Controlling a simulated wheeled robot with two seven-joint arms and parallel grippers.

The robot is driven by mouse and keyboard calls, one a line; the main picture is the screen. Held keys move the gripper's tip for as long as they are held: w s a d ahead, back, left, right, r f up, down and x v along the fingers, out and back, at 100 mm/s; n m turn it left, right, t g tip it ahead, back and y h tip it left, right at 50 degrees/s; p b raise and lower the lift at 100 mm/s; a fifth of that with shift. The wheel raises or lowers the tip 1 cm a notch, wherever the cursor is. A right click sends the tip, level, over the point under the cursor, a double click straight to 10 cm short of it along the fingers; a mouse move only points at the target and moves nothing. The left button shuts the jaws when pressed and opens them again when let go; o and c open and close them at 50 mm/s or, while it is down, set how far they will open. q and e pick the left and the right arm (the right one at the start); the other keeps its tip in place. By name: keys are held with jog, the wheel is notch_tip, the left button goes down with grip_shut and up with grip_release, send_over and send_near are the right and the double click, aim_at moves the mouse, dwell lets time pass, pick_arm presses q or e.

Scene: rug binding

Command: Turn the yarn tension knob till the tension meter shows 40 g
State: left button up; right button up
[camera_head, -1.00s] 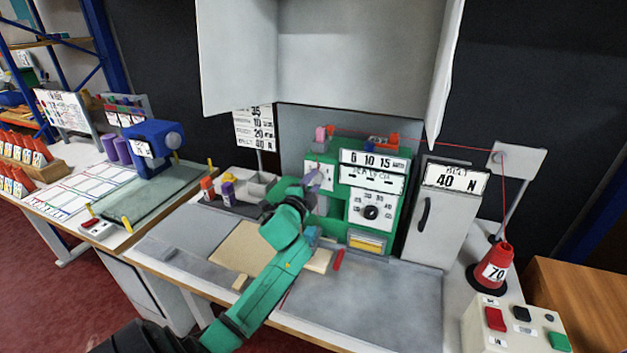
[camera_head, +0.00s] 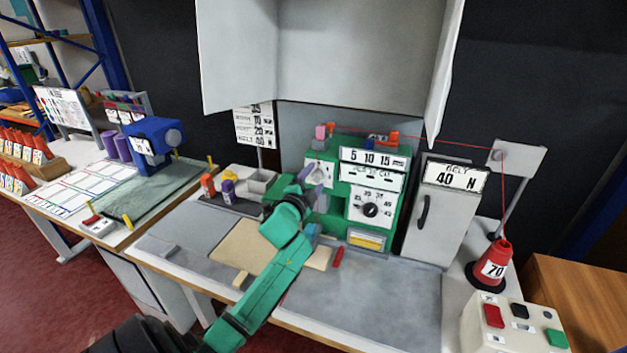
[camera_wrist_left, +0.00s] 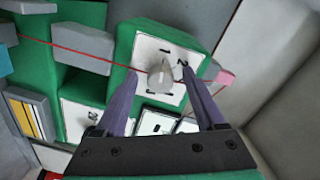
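The yarn tension knob appears to be the grey knob (camera_wrist_left: 160,77) on a white marked plate (camera_wrist_left: 182,52) in the left wrist view. In the head view that plate (camera_head: 318,172) is on the left of the green machine (camera_head: 400,150). My left gripper (camera_wrist_left: 158,73) has its two purple fingers apart, with the knob between them in the picture. Gaps show on both sides of the knob; I see no contact. In the head view my left gripper (camera_head: 306,178) is right at the plate. I cannot make out a tension meter reading in grams. My right gripper is not in view.
A red yarn (camera_wrist_left: 80,52) runs across near the knob. The machine has a numbered dial (camera_head: 370,210) lower right. A grey box with a "40 N" sign (camera_head: 456,177), a red cone (camera_head: 494,265) and a button box (camera_head: 515,325) stand to the right. A grey hood hangs above.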

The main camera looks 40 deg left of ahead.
pick_arm(q)
jog(key=b+v, duration=0.2)
jog(key=v, duration=1.2)
jog(key=shift+s, duration=0.3)
